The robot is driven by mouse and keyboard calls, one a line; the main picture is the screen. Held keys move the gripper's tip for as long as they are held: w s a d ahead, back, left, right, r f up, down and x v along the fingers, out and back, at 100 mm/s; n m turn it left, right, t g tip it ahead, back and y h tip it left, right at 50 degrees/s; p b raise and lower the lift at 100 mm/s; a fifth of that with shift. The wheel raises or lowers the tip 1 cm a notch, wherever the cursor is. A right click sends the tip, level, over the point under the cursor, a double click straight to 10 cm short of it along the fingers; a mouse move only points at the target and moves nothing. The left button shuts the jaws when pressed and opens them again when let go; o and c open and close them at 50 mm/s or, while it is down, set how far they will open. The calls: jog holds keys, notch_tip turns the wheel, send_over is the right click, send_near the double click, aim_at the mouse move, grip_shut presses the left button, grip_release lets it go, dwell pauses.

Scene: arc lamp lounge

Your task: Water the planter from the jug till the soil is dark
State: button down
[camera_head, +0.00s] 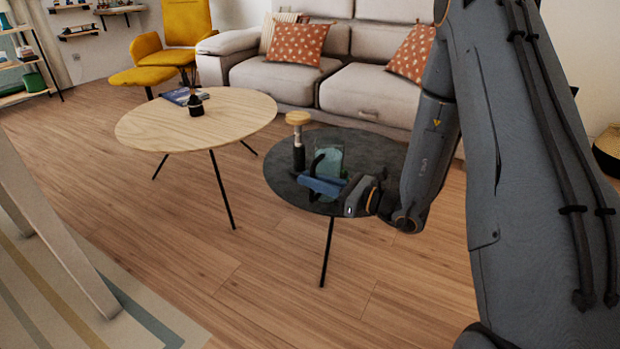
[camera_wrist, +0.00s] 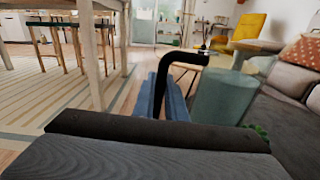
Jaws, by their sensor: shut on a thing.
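The jug (camera_head: 329,160) is a translucent teal vessel with a black handle. It is at the dark round table in the head view and looks roughly upright. In the wrist view the jug (camera_wrist: 222,97) stands just right of my blue fingers, with its black handle (camera_wrist: 185,60) rising between them. My gripper (camera_head: 318,187) is shut on the jug's handle. I cannot tell whether the jug touches the tabletop. A bit of green leaf (camera_wrist: 260,131) shows low behind my gripper body; it may belong to the planter, which is otherwise hidden. No soil shows.
The dark round table (camera_head: 285,180) also holds a tall dark item with a round wooden top (camera_head: 298,118), close left of the jug. A pale wooden table (camera_head: 150,125) stands to the left, a grey sofa (camera_head: 370,95) behind. Open floor lies in front.

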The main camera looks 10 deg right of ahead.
jog(key=shift+w+f+n, duration=0.15)
jog(key=shift+f+n, duration=0.15)
jog(key=shift+n, duration=0.1)
jog(key=shift+d+r+p, duration=0.1)
jog(key=shift+r+p, duration=1.1)
jog(key=shift+r, duration=0.2)
